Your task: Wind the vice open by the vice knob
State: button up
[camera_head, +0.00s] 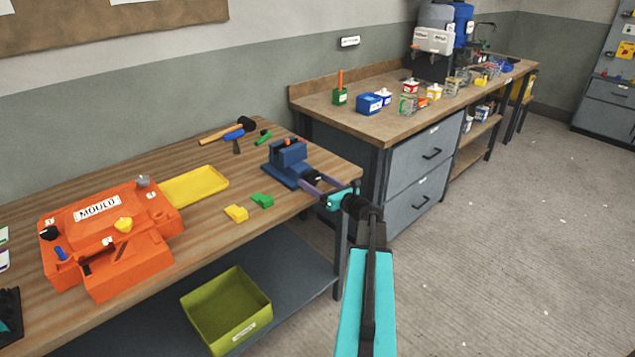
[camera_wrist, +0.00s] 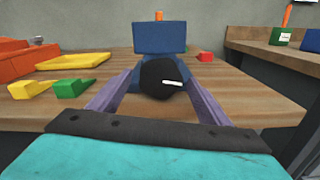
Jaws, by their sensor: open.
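The blue vice (camera_head: 287,160) stands on the right end of the wooden workbench. In the wrist view its blue body (camera_wrist: 160,37) is straight ahead. The black round vice knob (camera_wrist: 164,77), with a white mark on it, faces the camera. My gripper (camera_head: 312,183) reaches the vice's near side from the right; in the wrist view its two purple fingers (camera_wrist: 162,92) are apart, one on each side of the knob. I cannot tell whether either finger touches it. In the head view the knob is mostly hidden by the fingers.
An orange mould (camera_head: 98,221), a yellow tray (camera_head: 194,187), and yellow (camera_head: 236,213) and green (camera_head: 262,201) wedges lie left of the vice. A hammer (camera_head: 228,130) lies behind. A green bin (camera_head: 226,308) sits on the lower shelf. A drawer bench (camera_head: 425,165) stands to the right.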

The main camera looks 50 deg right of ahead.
jog(key=shift+c, duration=0.3)
jog(key=c, duration=1)
jog(key=shift+d, duration=0.1)
jog(key=shift+f+n+b, duration=0.15)
jog(key=shift+n+b, duration=0.35)
jog(key=shift+b, duration=0.3)
jog(key=n+b, duration=0.2)
jog(key=b, duration=0.1)
jog(key=shift+f, duration=0.1)
jog(key=n+b, duration=0.3)
jog(key=shift+b, duration=0.3)
jog(key=shift+r, duration=0.25)
